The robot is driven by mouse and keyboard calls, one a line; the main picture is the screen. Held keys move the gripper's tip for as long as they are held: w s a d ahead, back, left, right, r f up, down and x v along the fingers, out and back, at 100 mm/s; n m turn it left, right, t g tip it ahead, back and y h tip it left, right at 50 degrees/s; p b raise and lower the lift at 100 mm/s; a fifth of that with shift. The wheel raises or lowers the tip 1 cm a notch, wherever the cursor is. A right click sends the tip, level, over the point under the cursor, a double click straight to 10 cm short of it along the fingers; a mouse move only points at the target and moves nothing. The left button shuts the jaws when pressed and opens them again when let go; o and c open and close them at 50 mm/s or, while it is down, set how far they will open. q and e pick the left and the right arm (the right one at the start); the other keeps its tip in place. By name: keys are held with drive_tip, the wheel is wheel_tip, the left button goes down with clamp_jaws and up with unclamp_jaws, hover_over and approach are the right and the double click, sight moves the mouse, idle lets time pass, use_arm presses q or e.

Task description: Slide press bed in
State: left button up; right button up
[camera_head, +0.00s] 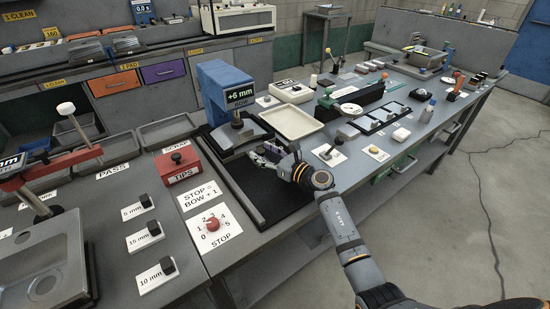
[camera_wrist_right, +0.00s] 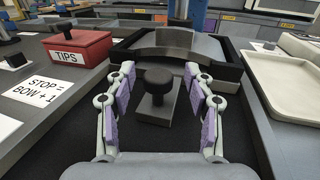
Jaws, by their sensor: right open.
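The press (camera_head: 224,85) is a blue column with a display reading "+6 mm BOW". Its grey bed (camera_wrist_right: 175,46), with a curved front, sits at the far end of a black track (camera_head: 262,208). A black round knob (camera_wrist_right: 157,80) stands on a grey block (camera_wrist_right: 157,108) joined to the bed's front side. My right gripper (camera_head: 262,157) is open at the front of the bed; in the right wrist view its purple-padded fingers are on either side of the knob, with gaps showing. The knob is hidden by the gripper in the head view. My left gripper is out of view.
A red TIPS box (camera_head: 178,163) and a STOP dial (camera_head: 212,223) are left of the track. A cream tray (camera_head: 290,121) stands close on the right. Several knobbed gauge blocks (camera_head: 153,228) lie at the left. The near part of the track is bare.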

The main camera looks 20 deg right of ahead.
drive_tip(key=v, duration=0.9)
drive_tip(key=shift+s+d+r, duration=0.1)
drive_tip(key=shift+s+d, duration=0.1)
drive_tip(key=shift+s, duration=0.15)
